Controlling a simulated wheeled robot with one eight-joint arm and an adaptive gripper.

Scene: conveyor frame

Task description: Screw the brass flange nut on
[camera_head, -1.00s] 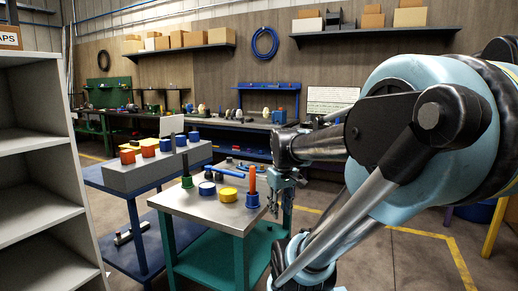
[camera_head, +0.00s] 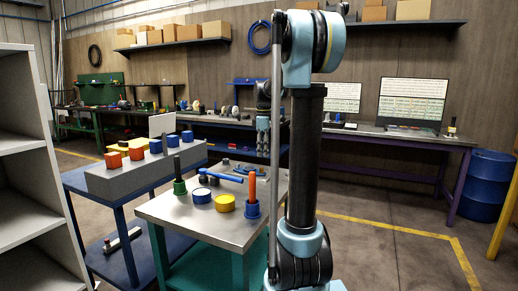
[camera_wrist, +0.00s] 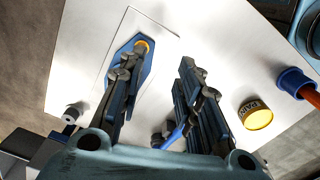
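A brass-coloured ring (camera_wrist: 142,46), perhaps the flange nut, sits at the upper end of a blue plate (camera_wrist: 122,50) on the pale tabletop in the wrist view. I cannot tell whether it is on a thread. My gripper (camera_wrist: 160,80) is above the table with its two dark fingers apart and nothing seen between them. The left finger partly covers the blue plate. In the head view my gripper (camera_head: 263,130) hangs over the far part of the metal-topped table (camera_head: 190,228). The blue plate (camera_head: 246,170) is small there, and the brass ring cannot be made out.
A shelf unit (camera_head: 30,190) is at left.

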